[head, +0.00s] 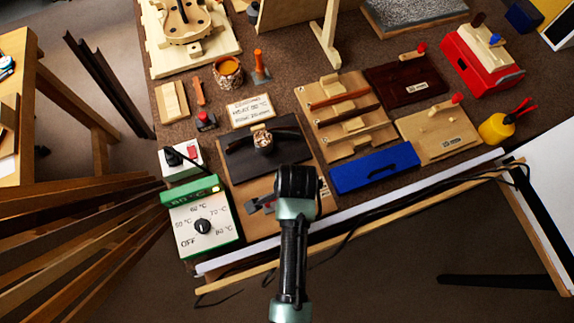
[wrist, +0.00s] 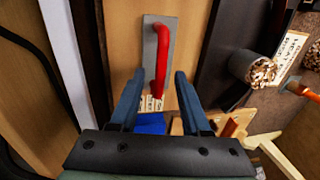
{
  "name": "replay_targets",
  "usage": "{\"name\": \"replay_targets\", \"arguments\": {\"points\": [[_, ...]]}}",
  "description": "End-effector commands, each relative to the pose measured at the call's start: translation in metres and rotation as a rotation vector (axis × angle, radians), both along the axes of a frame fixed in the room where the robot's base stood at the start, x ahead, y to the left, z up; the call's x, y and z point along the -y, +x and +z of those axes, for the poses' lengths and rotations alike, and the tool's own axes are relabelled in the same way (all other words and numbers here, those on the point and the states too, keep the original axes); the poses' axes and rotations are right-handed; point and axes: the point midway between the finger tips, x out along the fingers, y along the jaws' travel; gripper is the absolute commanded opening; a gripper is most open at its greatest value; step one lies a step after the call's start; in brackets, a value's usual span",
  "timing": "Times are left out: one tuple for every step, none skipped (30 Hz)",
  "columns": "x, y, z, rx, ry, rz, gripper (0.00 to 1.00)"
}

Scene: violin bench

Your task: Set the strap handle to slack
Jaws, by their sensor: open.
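The strap handle (wrist: 161,58) is a red bar on a grey metal plate (wrist: 151,27), fixed to a light wooden board (wrist: 127,18). In the head view, a bit of the red handle (head: 269,207) and grey plate shows just left of my gripper (head: 292,195), on the board (head: 240,195) before the black bending plate; my gripper hides the rest. In the wrist view, my gripper (wrist: 158,80) is open, with one blue finger on each side of the handle's near end. I cannot tell whether the fingers touch it. A label below the handle is partly covered.
A green-and-white temperature box (head: 203,228) is close on the left, a blue case (head: 374,168) on the right. A black cable runs along the bench's front edge.

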Motion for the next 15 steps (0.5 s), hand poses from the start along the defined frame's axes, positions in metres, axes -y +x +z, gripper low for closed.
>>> {"name": "replay_targets", "arguments": {"points": [[0.0,0.0001,0.0002,0.0,0.0,0.0,0.47],[0.0,0.0001,0.0002,0.0,0.0,0.0,0.47],[0.0001,0.0001,0.0003,0.0,0.0,0.0,0.4],[0.0001,0.0001,0.0003,0.0,0.0,0.0,0.34],[0.0001,0.0001,0.0003,0.0,0.0,0.0,0.29],[0.0001,0.0001,0.0003,0.0,0.0,0.0,0.22],[0.0001,0.0001,0.0003,0.0,0.0,0.0,0.16],[0.0001,0.0,0.0004,0.0,0.0,0.0,0.11],[0.0001,0.0,0.0004,0.0,0.0,0.0,0.04],[0.0001,0.0,0.0004,0.0,0.0,0.0,0.0],[0.0001,0.0,0.0004,0.0,0.0,0.0,0.0],[0.0001,0.0,0.0004,0.0,0.0,0.0,0.0],[0.0001,0.0,0.0004,0.0,0.0,0.0,0.0],[0.0001,0.0,0.0004,0.0,0.0,0.0,0.0],[0.0001,0.0,0.0004,0.0,0.0,0.0,0.0]]}}
